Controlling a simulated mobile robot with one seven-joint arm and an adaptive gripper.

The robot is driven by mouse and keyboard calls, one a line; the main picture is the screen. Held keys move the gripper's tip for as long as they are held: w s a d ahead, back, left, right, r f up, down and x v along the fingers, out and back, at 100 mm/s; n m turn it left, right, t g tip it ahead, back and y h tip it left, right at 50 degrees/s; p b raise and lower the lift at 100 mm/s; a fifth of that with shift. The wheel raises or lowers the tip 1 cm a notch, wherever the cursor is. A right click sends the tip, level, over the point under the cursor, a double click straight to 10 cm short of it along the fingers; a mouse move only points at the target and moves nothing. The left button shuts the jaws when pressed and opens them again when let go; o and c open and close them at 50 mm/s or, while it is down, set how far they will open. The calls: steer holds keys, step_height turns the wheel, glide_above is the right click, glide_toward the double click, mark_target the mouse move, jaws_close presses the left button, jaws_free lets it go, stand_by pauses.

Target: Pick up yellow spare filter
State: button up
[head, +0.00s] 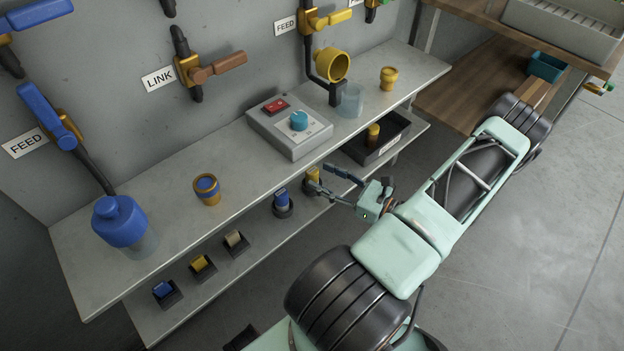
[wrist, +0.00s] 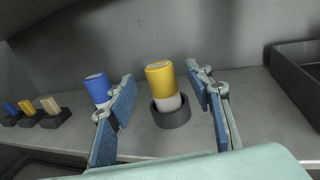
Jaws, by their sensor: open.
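The yellow spare filter (wrist: 160,77) has a yellow top and a white lower part. It stands upright in a dark round holder (wrist: 171,113) on the lower shelf. In the head view the yellow spare filter (head: 313,175) is partly hidden by my fingers. My gripper (head: 321,177) is open and empty, with its fingers pointing at the filter. In the wrist view the filter shows between the two blue-padded fingers of my gripper (wrist: 160,84), apart from both, slightly nearer the left one in the picture.
A blue filter (head: 280,196) stands left of the yellow one, close to my left finger in the wrist view. A dark tray (head: 397,141) holding a yellow-topped piece is to the right. Small blue, yellow and beige pieces sit in holders further left.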

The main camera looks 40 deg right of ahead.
mark_target(312, 170)
steer(key=x, duration=0.4)
steer(key=shift+w+a+b, duration=0.1)
steer(key=shift+w+b, duration=0.05)
steer(key=shift+b, duration=0.25)
steer(key=c, duration=1.2)
